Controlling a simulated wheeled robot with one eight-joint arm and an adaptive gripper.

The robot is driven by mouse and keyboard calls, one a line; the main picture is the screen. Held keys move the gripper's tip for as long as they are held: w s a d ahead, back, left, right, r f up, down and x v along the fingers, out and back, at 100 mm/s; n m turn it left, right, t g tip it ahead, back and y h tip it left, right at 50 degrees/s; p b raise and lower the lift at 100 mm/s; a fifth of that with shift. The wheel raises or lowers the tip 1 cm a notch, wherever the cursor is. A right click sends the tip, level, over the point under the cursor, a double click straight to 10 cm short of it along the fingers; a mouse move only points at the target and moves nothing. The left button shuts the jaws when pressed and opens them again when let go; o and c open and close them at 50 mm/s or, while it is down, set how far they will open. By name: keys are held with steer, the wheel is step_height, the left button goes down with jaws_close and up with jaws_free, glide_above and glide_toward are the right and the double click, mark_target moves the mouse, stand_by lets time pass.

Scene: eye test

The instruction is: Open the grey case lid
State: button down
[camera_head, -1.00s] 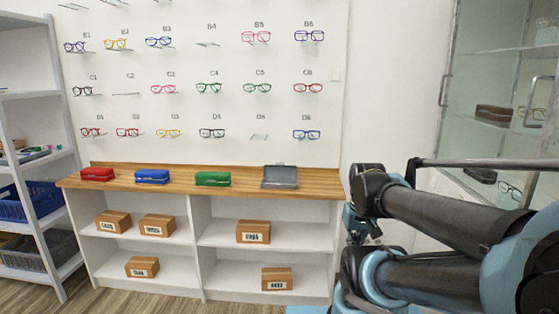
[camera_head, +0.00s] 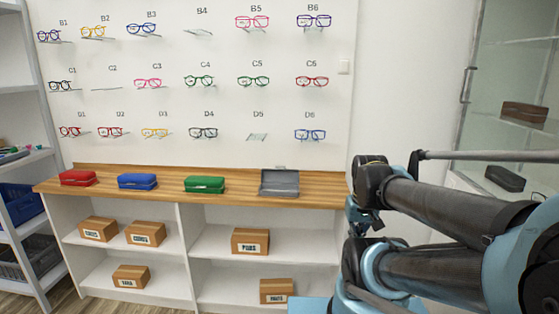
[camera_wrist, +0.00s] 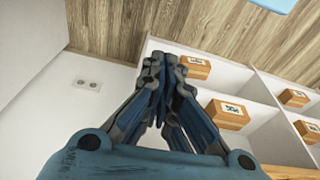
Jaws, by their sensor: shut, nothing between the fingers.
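The grey case (camera_head: 280,190) stands near the right end of the wooden counter. Its lid looks raised at the back, with the hollow inside facing me, though it is small in the picture. My gripper (camera_wrist: 161,65) shows in the wrist view with its fingers together and nothing between them. It is apart from the grey case, which is not in the wrist view. In the head view my arm is at the right, beyond the counter's right end, and my fingertips cannot be made out clearly.
Red (camera_head: 78,178), blue (camera_head: 137,181) and green (camera_head: 204,184) closed cases stand left on the wooden counter (camera_head: 330,190). Labelled boxes sit on the shelves below. Glasses hang on the wall above. A glass cabinet (camera_head: 500,90) is at the right, a shelf rack (camera_head: 35,165) at the left.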

steer(key=shift+w, duration=0.15)
step_height(320, 180, up, 19)
steer(key=t, duration=0.2)
glide_above(280, 175)
steer(key=w, duration=0.2)
step_height(280, 175, down, 8)
steer(key=shift+s+a+f+m, duration=0.15)
steer(key=shift+a+f+m, duration=0.05)
steer(key=shift+a+m, duration=0.1)
